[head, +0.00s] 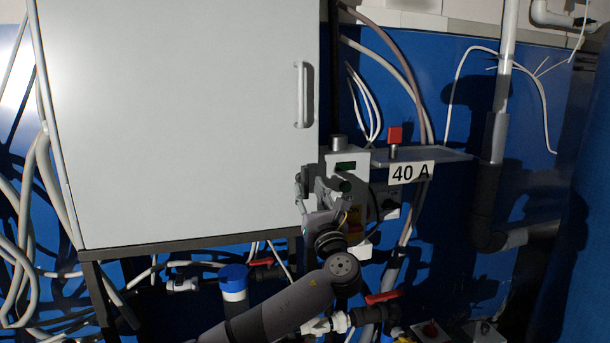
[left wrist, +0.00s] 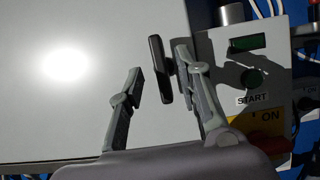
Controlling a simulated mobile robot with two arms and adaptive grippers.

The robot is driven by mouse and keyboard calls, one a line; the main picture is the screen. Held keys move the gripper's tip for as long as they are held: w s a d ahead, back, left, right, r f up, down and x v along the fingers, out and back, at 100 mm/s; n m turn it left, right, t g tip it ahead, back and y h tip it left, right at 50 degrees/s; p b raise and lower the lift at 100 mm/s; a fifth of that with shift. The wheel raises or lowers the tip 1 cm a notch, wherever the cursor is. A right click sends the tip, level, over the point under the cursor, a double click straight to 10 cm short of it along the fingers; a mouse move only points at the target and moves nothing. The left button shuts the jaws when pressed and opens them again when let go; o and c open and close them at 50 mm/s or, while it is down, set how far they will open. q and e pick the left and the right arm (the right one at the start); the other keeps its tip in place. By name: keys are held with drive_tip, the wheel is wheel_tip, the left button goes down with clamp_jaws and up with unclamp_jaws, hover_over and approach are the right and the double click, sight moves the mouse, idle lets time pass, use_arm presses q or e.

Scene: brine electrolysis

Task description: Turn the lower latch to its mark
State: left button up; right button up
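The lower latch (left wrist: 160,70) is a short dark bar at the right edge of a grey cabinet door (head: 180,120). It stands nearly upright, tilted slightly, in the left wrist view. My left gripper (left wrist: 158,64) is open, with one finger on each side of the latch. The latch is nearer the right finger; I cannot tell whether they touch. In the head view my left gripper (head: 312,187) is at the door's lower right corner and largely hides the latch. The latch's mark cannot be made out. My right gripper is not in view.
A grey control box (head: 345,160) with a green display, START label and ON switch stands close right of the latch. A shelf (head: 440,154) carries a red-topped part and a "40 A" sign. A door handle (head: 302,95) is above. Pipes and red-handled valves (head: 382,297) lie below.

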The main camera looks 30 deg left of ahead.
sight(307, 184)
use_arm(q)
drive_tip(key=shift+p+x, duration=0.35)
drive_tip(key=shift+x, duration=1.95)
drive_tip(key=shift+f, duration=0.1)
clamp_jaws()
